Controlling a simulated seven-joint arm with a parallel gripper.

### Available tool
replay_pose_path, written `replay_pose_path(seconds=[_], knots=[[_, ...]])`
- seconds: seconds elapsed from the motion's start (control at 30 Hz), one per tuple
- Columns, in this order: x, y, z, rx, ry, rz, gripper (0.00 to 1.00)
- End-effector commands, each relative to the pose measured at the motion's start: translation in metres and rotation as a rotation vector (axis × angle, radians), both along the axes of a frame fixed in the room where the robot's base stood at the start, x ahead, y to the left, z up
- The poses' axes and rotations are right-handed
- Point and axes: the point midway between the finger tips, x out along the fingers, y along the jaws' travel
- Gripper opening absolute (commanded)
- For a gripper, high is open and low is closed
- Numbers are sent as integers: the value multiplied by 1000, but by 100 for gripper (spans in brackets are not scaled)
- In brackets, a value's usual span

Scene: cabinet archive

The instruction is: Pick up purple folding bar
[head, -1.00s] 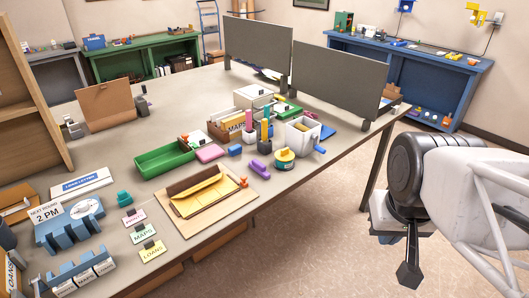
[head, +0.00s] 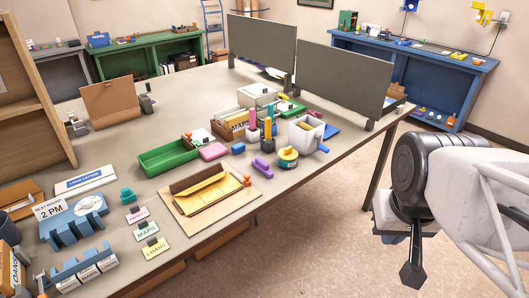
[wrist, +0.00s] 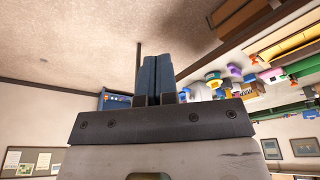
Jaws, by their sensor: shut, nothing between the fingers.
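The purple folding bar (head: 262,168) lies on the grey table near its right front edge. It is between a small blue block (head: 238,148) and a round teal-and-yellow tin (head: 287,157). My gripper (head: 411,276) hangs beyond the table's right edge, over the floor, well apart from the bar. In the wrist view my gripper's two dark fingers (wrist: 157,78) are pressed together with nothing between them. The wrist view shows the table items small and tilted at the upper right.
A brown board with a yellow envelope (head: 212,190) lies left of the bar. A green tray (head: 168,162), pink block (head: 213,151) and white box with a blue handle (head: 305,132) stand close around. Grey screens (head: 343,80) line the back edge. Floor right of the table is clear.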

Motion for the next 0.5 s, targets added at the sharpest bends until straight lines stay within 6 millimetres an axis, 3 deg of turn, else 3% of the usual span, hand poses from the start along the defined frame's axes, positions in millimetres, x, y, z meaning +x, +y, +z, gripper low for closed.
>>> replay_pose_path(seconds=[0.43, 0.5], knots=[[0, 0, 0, 0, 0, 0, 0], [0, 0, 0, 0, 0, 0, 11]])
